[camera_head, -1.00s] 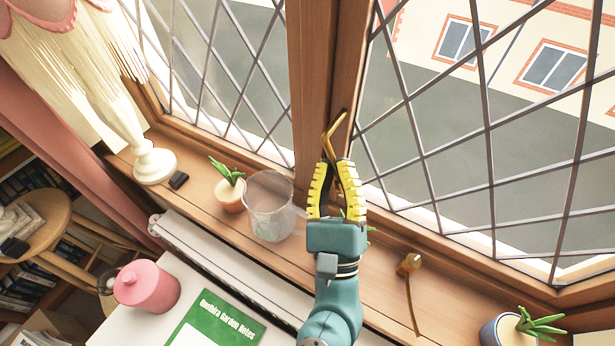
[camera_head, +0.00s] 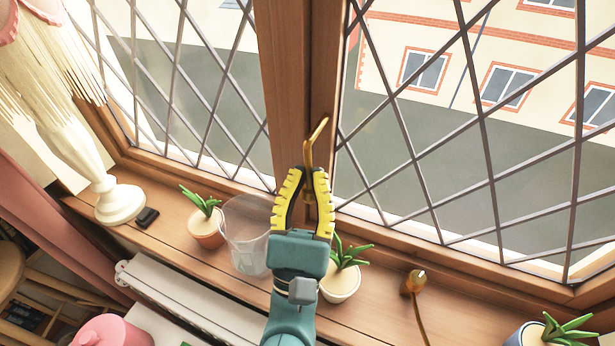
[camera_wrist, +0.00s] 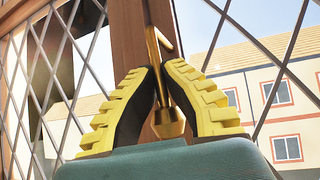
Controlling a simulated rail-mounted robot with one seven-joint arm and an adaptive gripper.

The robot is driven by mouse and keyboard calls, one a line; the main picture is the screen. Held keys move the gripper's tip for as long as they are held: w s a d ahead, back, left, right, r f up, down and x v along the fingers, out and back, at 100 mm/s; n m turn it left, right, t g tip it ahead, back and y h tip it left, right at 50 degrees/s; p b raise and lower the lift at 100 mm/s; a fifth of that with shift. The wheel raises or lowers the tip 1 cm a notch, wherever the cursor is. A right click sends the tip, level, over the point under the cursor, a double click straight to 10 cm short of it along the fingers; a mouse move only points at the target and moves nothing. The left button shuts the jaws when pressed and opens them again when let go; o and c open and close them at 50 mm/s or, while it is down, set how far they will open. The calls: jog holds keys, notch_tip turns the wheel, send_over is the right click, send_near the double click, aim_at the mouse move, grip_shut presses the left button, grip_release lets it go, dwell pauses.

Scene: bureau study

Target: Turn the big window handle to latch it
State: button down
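The big window handle (camera_head: 309,150) is a bent brass lever on the wooden upright between the two leaded panes. Its upper arm slants up to the right. In the wrist view the handle (camera_wrist: 154,50) passes between my fingertips, and its flared base shows lower down between the fingers. My gripper (camera_head: 309,172), with yellow ribbed fingers, is narrowed with its tips close on both sides of the handle's stem. It appears shut on it, though the contact surfaces are hidden. The gripper (camera_wrist: 160,68) also shows in the wrist view.
On the sill below stand a clear cup (camera_head: 246,235), a potted plant (camera_head: 207,228) to its left, another plant (camera_head: 341,282) beside my wrist, and a brass stay (camera_head: 413,283) to the right. A lamp (camera_head: 110,200) stands at the left.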

jog(key=shift+r, duration=0.25)
jog(key=c, duration=1.1)
grip_release()
jog(key=shift+c, duration=0.2)
jog(key=shift+f, duration=0.15)
jog(key=shift+f, duration=0.1)
jog(key=s+a, duration=0.3)
jog(key=s, duration=0.9)
jog(key=shift+s+f, duration=0.25)
jog(key=shift+s, duration=0.05)
